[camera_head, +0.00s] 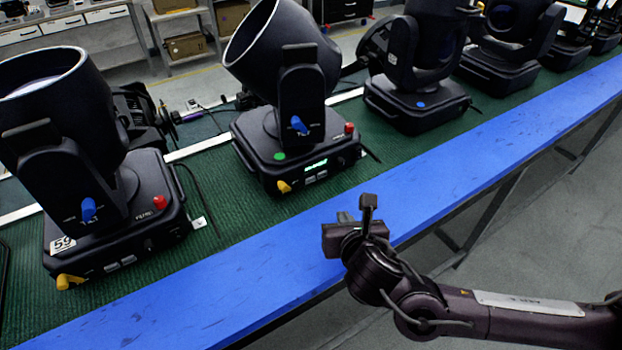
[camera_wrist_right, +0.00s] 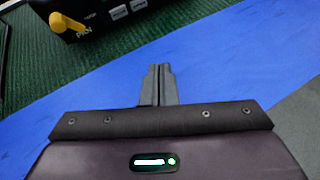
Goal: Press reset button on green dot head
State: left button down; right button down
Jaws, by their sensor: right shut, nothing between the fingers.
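The green dot head is a black moving light with a green dot (camera_head: 280,156) on its base (camera_head: 266,171). The base carries a lit green display (camera_head: 316,166), a red button (camera_head: 349,128), a yellow lever (camera_head: 284,186) and small grey buttons (camera_head: 310,179). I cannot read which is reset. The wrist view shows a yellow lever (camera_wrist_right: 70,22) marked PAN and grey buttons (camera_wrist_right: 118,11) on a base at the top left. My right gripper (camera_head: 345,217) is shut and empty, apart from the base, over the blue edge. Its fingers also show in the wrist view (camera_wrist_right: 161,84). My left gripper is not in view.
A head with a red button (camera_head: 160,202) and its own yellow lever (camera_head: 70,282) stands to the left. A blue dot head (camera_head: 421,104) and more heads stand to the right on the green surface. A wide blue edge (camera_head: 230,288) runs along the front.

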aim_at(320, 204)
jog(key=shift+w+a+r+p, duration=0.1)
jog(key=shift+w+a+p, duration=0.2)
jog(key=shift+w+p, duration=0.15)
jog(key=shift+w+a+r+p, duration=0.1)
jog(key=shift+w+a+p, duration=0.55)
jog(key=shift+w+p, duration=0.15)
jog(key=w, duration=0.1)
jog(key=w+a, duration=0.2)
jog(key=shift+w+a+f, duration=0.25)
jog(key=shift+w, duration=0.05)
jog(key=shift+w+a, duration=0.4)
jog(key=shift+w, duration=0.2)
dwell(0.5)
jog(key=shift+w+a, duration=0.25)
jog(key=shift+w, duration=0.05)
jog(key=shift+w+a, duration=0.2)
jog(key=shift+w, duration=0.1)
dwell(0.8)
jog(key=shift+s, duration=0.1)
jog(key=shift+s+d, duration=0.45)
jog(key=shift+s, duration=0.1)
